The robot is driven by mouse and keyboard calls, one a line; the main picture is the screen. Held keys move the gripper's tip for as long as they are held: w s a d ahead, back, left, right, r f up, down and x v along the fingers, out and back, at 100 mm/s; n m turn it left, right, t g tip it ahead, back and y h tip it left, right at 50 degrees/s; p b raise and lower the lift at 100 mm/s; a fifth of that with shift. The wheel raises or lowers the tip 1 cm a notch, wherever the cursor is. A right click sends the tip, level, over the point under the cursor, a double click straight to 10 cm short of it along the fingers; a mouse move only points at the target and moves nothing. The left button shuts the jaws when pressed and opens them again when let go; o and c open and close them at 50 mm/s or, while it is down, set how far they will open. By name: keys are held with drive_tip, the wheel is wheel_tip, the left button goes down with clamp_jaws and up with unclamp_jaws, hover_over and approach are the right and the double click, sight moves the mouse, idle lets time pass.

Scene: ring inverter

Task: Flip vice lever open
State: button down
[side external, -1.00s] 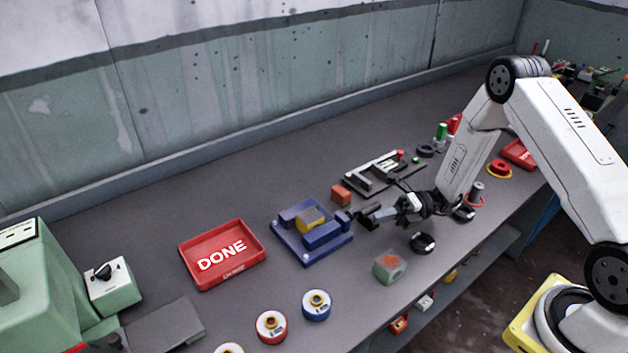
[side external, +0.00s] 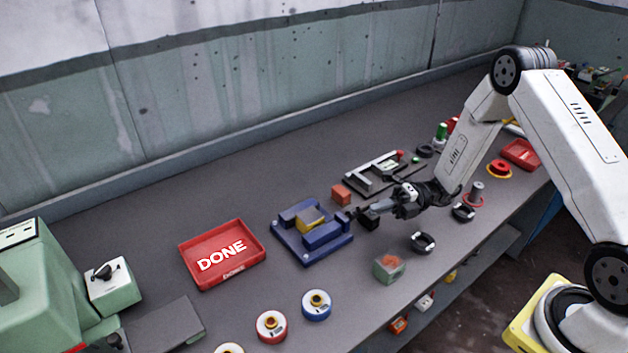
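The blue vice (side external: 290,247) sits on the bench near the middle of the side view. A yellow piece (side external: 311,217) lies between its jaws. A dark blue knob-like part (side external: 341,222) at the vice's right end looks like its lever; its exact position is hard to make out. My gripper (side external: 363,216) is just right of this part, low over the bench. Its two dark fingers appear apart, with nothing visible between them. I cannot tell whether a fingertip touches the lever.
An orange block (side external: 341,194) lies behind the lever, and a black-and-grey fixture (side external: 378,178) stands farther back. A red DONE tray (side external: 188,270) is left of the vice, with clear bench between.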

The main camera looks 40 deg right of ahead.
drive_tip(key=shift+w+r+m, duration=0.9)
drive_tip(key=shift+w, duration=0.2)
drive_tip(key=s+d, duration=0.7)
drive_tip(key=d, duration=0.3)
drive_tip(key=shift+d+r+m+h, duration=0.3)
idle(0.6)
